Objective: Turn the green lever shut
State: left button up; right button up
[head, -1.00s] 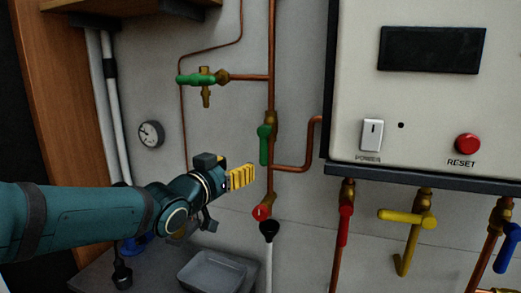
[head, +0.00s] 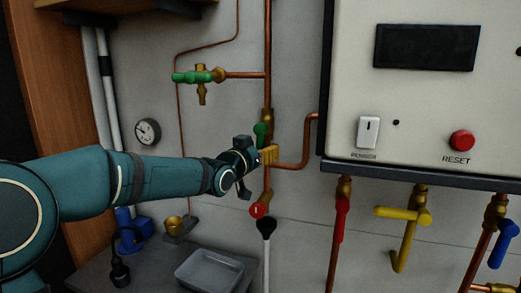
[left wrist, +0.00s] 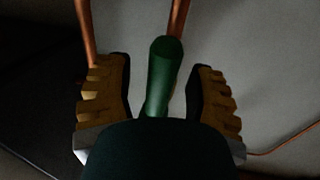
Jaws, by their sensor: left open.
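A green lever (head: 261,129) sits on a brass valve on the vertical copper pipe, pointing down along the pipe; its lower part is hidden by my gripper. My left gripper (head: 268,155), with yellow ridged fingers, is at this lever. In the left wrist view the lever (left wrist: 163,72) stands between the open fingers (left wrist: 158,85), with gaps seen on both sides. A second green lever (head: 192,77) lies level on a brass valve on the branch pipe, up and left. My right gripper is not in view.
A white panel (head: 350,80) with a power switch and red reset button (head: 462,140) is to the right. Below it hang red (head: 341,222), yellow (head: 406,214) and blue (head: 506,245) levers. A grey tray (head: 209,270) lies below.

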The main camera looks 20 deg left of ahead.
pick_arm(q)
grip_shut()
jog(key=shift+a, duration=0.1)
jog(key=a+r+m+g+y+b, duration=0.1)
jog(key=a+r+m+y, duration=0.2)
jog(key=m, duration=1.2)
jog(key=shift+a+r+m+g, duration=0.4)
jog(key=shift+a+r, duration=0.75)
jog(key=shift+r, duration=0.1)
jog(key=shift+w, duration=0.1)
jog(key=shift+r, duration=0.1)
